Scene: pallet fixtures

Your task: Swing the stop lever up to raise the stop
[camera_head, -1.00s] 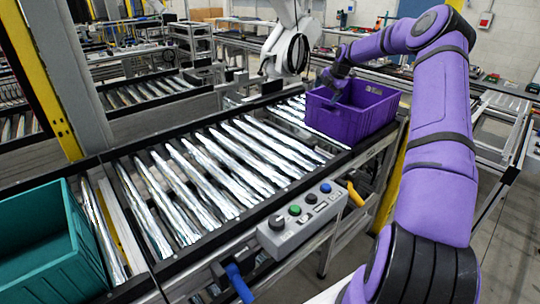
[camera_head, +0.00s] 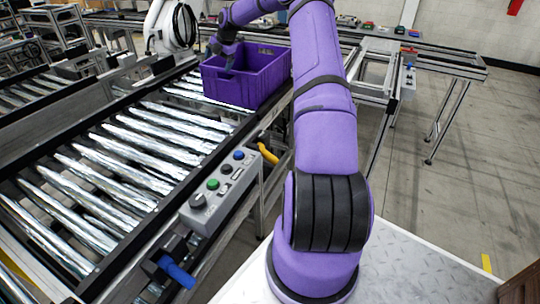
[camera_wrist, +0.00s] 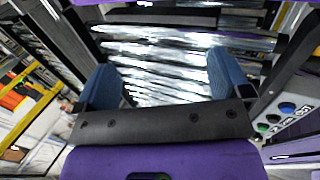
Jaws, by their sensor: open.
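Two handled levers sit on the conveyor's side rail in the head view: a blue-handled one (camera_head: 177,272) at the near end, and a yellow-handled one (camera_head: 268,153) beyond the button box. I cannot tell from the frames which is the stop lever. Both handles slant downward, away from the rail. My gripper (camera_head: 226,65) is at the purple crate, far from the blue handle. In the wrist view my gripper (camera_wrist: 167,80) has its two blue fingers wide apart, with nothing held; rollers show between them. The stop itself is not clearly visible.
The purple crate (camera_head: 262,82) stands on the far rollers (camera_head: 140,140). A grey button box (camera_head: 217,190) is fixed to the rail between the levers; it also shows in the wrist view (camera_wrist: 292,122). Open floor (camera_head: 440,190) lies to the right.

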